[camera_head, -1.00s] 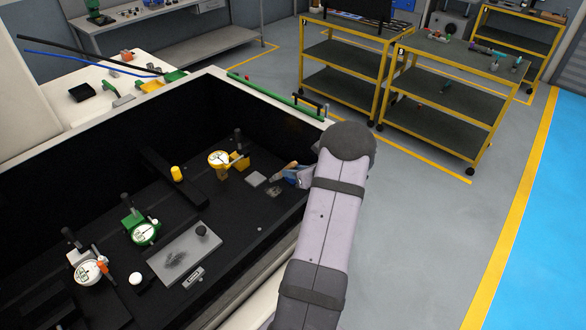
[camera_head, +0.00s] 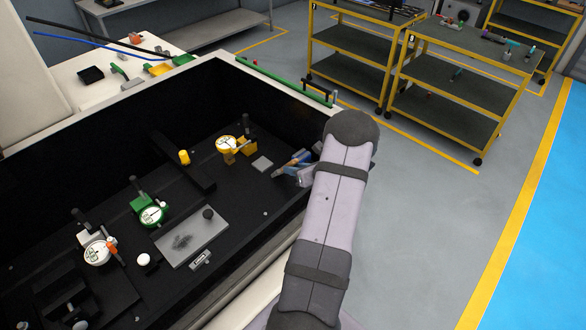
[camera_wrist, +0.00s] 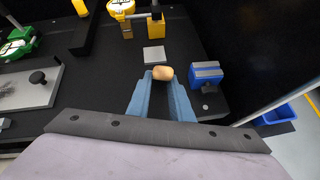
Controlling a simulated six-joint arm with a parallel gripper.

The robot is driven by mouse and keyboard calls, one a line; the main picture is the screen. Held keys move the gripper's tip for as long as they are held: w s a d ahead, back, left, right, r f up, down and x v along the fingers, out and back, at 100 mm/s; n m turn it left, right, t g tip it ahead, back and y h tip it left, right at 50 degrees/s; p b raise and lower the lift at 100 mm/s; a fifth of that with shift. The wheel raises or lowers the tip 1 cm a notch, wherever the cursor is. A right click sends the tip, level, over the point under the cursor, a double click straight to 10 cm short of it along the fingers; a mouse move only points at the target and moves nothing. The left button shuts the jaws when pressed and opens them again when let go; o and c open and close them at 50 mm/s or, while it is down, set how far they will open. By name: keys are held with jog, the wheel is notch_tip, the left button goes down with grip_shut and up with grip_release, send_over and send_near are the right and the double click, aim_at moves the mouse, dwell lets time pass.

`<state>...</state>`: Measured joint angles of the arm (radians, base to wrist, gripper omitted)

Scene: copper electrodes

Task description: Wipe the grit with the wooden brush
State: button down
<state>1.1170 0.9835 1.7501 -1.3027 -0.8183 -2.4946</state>
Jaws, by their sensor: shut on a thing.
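The wooden brush shows as a tan rounded wooden end (camera_wrist: 162,73) between the tips of my gripper's blue-grey fingers in the wrist view. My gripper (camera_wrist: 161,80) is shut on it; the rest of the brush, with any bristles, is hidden. In the head view my gripper (camera_head: 279,174) is low at the right side of the black bin, near a small grey square plate (camera_head: 262,163). The grit is a dark smudge (camera_head: 183,241) on a grey plate (camera_head: 205,244) with a black knob, left of my gripper. In the wrist view that plate (camera_wrist: 15,92) is at the left edge.
A blue block with a grey top (camera_wrist: 207,75) stands just right of my fingers. Yellow (camera_head: 228,145), green (camera_head: 151,214) and white (camera_head: 98,252) dial gauges stand around the bin floor. A dark raised bar (camera_head: 183,165) crosses it. Dark floor lies between my gripper and the grit plate.

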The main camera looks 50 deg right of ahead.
notch_tip(320, 180, up, 8)
jog(key=d+p, duration=0.2)
jog(key=shift+d+p, duration=0.3)
jog(key=shift+d, duration=0.05)
dwell(0.3)
dwell(0.6)
